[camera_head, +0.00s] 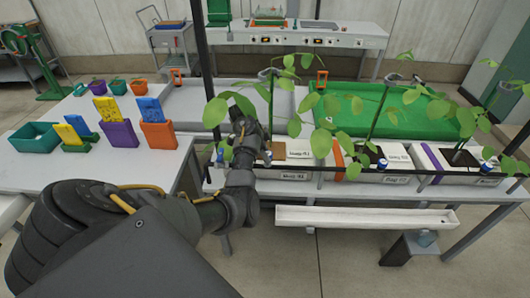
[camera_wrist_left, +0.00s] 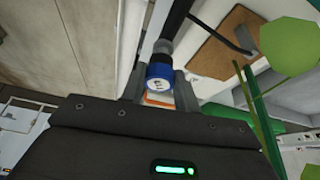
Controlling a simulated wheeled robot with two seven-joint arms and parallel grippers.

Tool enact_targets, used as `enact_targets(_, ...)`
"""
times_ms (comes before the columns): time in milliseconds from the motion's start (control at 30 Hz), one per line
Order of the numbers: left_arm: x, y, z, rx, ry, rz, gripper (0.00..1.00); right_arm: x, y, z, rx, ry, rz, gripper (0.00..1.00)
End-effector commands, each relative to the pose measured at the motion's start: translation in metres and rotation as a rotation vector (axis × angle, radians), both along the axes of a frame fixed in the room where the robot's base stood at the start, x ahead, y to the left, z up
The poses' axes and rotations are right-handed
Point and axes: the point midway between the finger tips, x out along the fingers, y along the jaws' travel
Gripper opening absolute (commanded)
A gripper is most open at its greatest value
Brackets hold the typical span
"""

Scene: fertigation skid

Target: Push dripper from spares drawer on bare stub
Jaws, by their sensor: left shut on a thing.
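My left gripper (camera_head: 243,118) is at the front left of the plant row, partly behind leaves in the head view. In the left wrist view its jaws (camera_wrist_left: 160,88) are shut around a blue-capped dripper (camera_wrist_left: 160,75). A dark collar and black tube (camera_wrist_left: 173,28) lie in line just beyond the blue cap. I cannot tell whether the dripper is seated on it. Blue drippers also show at the middle planter (camera_head: 382,164) and the right planter (camera_head: 487,167). My right gripper is out of view.
Plants in labelled white planters (camera_head: 295,176) stand close to the left gripper, with leaves around it. A white gutter (camera_head: 365,219) runs below. Coloured bins with cards, including a teal bin (camera_head: 35,136), stand on the left table. A green tray (camera_head: 390,112) lies behind the planters.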

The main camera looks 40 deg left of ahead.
Motion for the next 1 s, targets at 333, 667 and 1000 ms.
enact_targets(333,-0.0001,0.0002,-0.0003,0.000,0.000,0.000,0.10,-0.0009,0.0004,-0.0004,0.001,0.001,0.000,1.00)
enact_targets(667,-0.0004,0.0003,-0.0072,0.000,0.000,0.000,0.10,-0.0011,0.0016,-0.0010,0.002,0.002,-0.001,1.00)
enact_targets(1000,-0.0003,0.0004,-0.0084,0.000,0.000,0.000,0.10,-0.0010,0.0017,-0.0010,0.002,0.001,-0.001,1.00)
